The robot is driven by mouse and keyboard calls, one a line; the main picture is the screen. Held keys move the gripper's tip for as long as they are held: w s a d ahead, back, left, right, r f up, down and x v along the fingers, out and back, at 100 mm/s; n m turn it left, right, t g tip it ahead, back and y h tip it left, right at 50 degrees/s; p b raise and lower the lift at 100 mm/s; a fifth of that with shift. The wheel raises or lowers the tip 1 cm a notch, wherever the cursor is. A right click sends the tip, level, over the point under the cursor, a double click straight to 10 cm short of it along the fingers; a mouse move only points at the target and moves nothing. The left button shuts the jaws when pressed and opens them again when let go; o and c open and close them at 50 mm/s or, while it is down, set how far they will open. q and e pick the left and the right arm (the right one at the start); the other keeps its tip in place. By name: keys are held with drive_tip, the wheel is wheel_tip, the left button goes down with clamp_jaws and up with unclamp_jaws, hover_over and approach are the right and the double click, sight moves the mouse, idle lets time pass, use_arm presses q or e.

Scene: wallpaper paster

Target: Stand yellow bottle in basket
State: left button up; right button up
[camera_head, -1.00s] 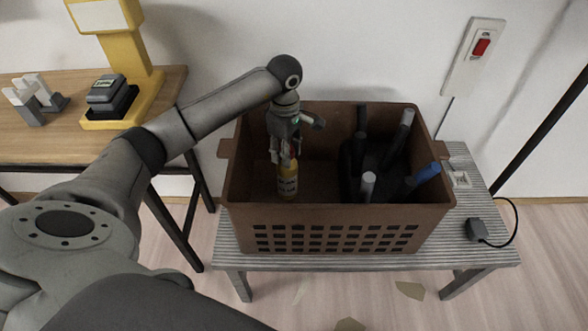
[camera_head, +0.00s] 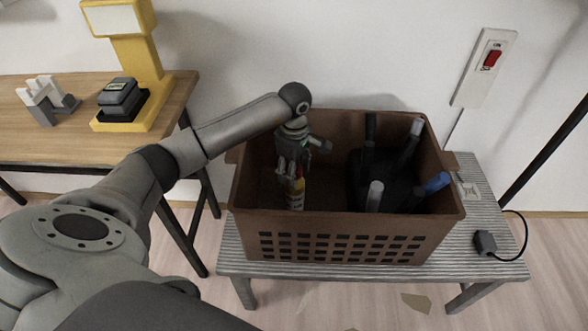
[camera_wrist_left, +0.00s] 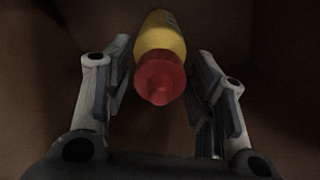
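The yellow bottle (camera_head: 297,195) has a red cap and a pale label. It stands about upright inside the left part of the brown basket (camera_head: 252,222), close to the front wall. Its base is hidden behind the front rim. My left gripper (camera_head: 290,175) reaches down into the basket at the bottle's top. In the left wrist view, the bottle's red cap (camera_wrist_left: 160,77) and yellow body lie between the two fingers of the left gripper (camera_wrist_left: 162,85). A gap shows on each side, so the gripper is open around the bottle. My right gripper is not in view.
A dark holder (camera_head: 358,190) with several tube-like items fills the basket's right half. The basket stands on a grey slatted bench (camera_head: 490,240). A wooden table (camera_head: 60,135) with a yellow device (camera_head: 145,60) is at the left. A wall switch (camera_head: 485,68) is at upper right.

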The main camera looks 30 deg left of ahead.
use_arm(q)
drive_tip(key=shift+r, duration=0.15)
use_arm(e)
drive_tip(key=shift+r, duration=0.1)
use_arm(q)
wheel_tip(320, 180, up, 12)
drive_tip(key=shift+f+p, duration=0.2)
drive_tip(key=shift+p, duration=0.4)
drive_tip(key=shift+r, duration=0.2)
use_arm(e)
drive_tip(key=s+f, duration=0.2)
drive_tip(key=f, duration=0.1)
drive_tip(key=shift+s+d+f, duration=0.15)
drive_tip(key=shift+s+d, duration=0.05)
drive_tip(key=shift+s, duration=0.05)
